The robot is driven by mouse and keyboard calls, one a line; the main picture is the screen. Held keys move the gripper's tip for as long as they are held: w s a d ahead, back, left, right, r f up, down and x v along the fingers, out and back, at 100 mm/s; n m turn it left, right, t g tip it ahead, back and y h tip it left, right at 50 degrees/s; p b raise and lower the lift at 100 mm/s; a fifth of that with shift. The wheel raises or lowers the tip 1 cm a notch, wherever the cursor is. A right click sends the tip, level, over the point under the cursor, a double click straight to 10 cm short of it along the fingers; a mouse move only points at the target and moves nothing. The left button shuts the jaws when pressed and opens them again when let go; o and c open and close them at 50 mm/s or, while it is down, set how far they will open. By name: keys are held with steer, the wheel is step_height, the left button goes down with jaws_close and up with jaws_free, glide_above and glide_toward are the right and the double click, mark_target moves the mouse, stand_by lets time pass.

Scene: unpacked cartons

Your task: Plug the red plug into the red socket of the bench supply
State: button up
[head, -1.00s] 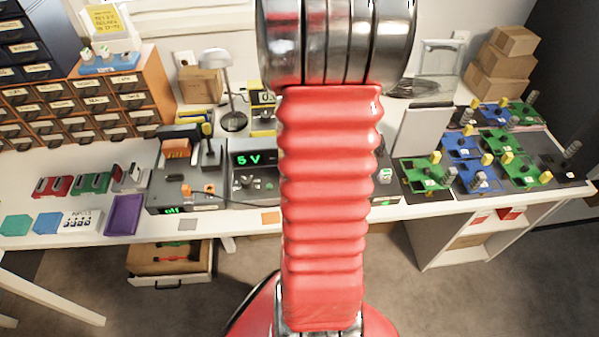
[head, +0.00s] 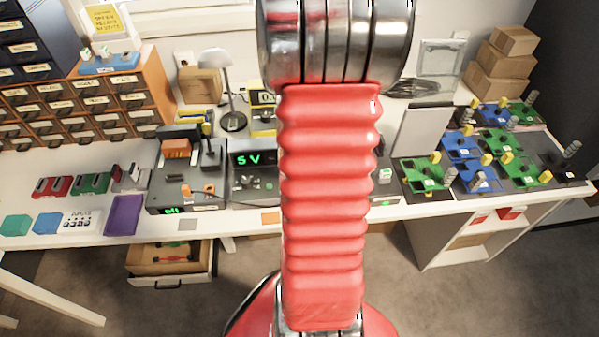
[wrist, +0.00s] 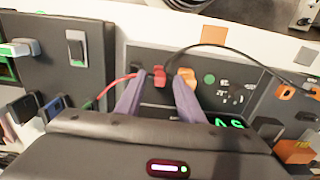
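The bench supply (head: 248,190) stands mid-bench with a green 5 V display, partly behind my arm. In the wrist view its dark front (wrist: 150,57) appears upside down. My gripper (wrist: 160,82) has two purple fingers spread apart at this front. A small red piece (wrist: 160,76) sits between the fingertips, with gaps on both sides. I cannot tell whether it is the red plug, the socket or both together. A red lead (wrist: 115,84) passes by the left finger. An orange connector (wrist: 187,76) is close by the right fingertip. My gripper is hidden in the head view.
A black lead (wrist: 228,50) arches from the supply front to the neighbouring unit's orange connector (wrist: 285,92). That unit (head: 182,197) stands left of the supply in the head view. Green and blue boards (head: 470,160) fill the right. A drawer (head: 170,262) is open below.

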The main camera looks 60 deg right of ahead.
step_height(320, 180, up, 14)
steer(key=shift+f, duration=0.15)
stand_by(0.5)
stand_by(0.6)
steer(key=w+a+r+n+t, duration=0.1)
steer(key=a+r+n+t, duration=0.1)
steer(key=a, duration=0.8)
steer(key=w+a+r+n+t, duration=0.1)
steer(key=a+r+n, duration=0.2)
steer(key=a, duration=0.8)
steer(key=a+r+n+t, duration=0.2)
steer(key=a+r+n, duration=0.1)
steer(key=a, duration=0.8)
steer(key=shift+w+a+n+t, duration=0.3)
steer(key=shift+w+n, duration=0.1)
steer(key=shift+n, duration=0.5)
steer(key=shift+r, duration=0.1)
